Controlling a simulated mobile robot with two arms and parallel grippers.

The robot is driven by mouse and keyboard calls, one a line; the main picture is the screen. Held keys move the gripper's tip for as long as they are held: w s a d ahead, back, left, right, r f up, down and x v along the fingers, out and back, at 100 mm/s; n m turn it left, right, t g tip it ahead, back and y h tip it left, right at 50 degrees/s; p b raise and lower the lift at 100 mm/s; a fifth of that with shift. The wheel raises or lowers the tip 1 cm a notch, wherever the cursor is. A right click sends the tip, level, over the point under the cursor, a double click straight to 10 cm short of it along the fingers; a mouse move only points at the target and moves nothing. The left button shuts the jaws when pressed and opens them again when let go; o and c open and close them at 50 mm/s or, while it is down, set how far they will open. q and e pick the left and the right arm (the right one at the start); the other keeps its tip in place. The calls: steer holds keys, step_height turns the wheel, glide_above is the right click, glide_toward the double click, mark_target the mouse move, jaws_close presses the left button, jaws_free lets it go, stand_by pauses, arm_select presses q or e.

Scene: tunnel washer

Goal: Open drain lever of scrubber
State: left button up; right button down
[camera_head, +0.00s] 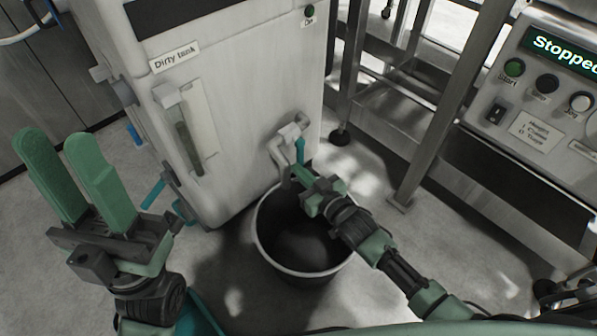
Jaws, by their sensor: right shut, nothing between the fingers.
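The scrubber (240,110) is a white cabinet labelled "Dirty tank", left of centre in the head view. A grey drain pipe (283,150) comes out low on its right side and bends down. A small teal piece (300,149) stands upright beside the pipe and looks like the drain lever. My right gripper (298,174) is shut and empty, with its fingertips just below the teal piece and beside the pipe; I cannot tell whether they touch. My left gripper (60,142) is open and empty, raised left of the scrubber.
A dark bucket (264,240) with a pale rim stands on the floor under the pipe and my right gripper. A metal frame (420,130) stands to the right. A control panel (540,90) reading "Stopped" is at the far right. Grey floor shows between.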

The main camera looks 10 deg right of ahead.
steer(key=shift+w+d, duration=0.4)
steer(key=shift+d, duration=0.25)
steer(key=shift+w+d, duration=0.4)
steer(key=shift+d, duration=0.25)
steer(key=shift+w+d+r+p, duration=0.2)
steer(key=shift+w+d+r, duration=0.1)
steer(key=shift+w+d, duration=0.25)
steer(key=shift+w+d+r+p, duration=0.25)
steer(key=shift+w+d, duration=0.1)
steer(key=shift+d, duration=0.4)
steer(key=shift+w+d+r+p, duration=0.35)
steer(key=shift+d+r+p, duration=0.15)
steer(key=shift+r, duration=0.15)
steer(key=shift+w+d+r+p, duration=0.3)
steer(key=shift+d+r+p, duration=0.2)
steer(key=shift+r, duration=0.1)
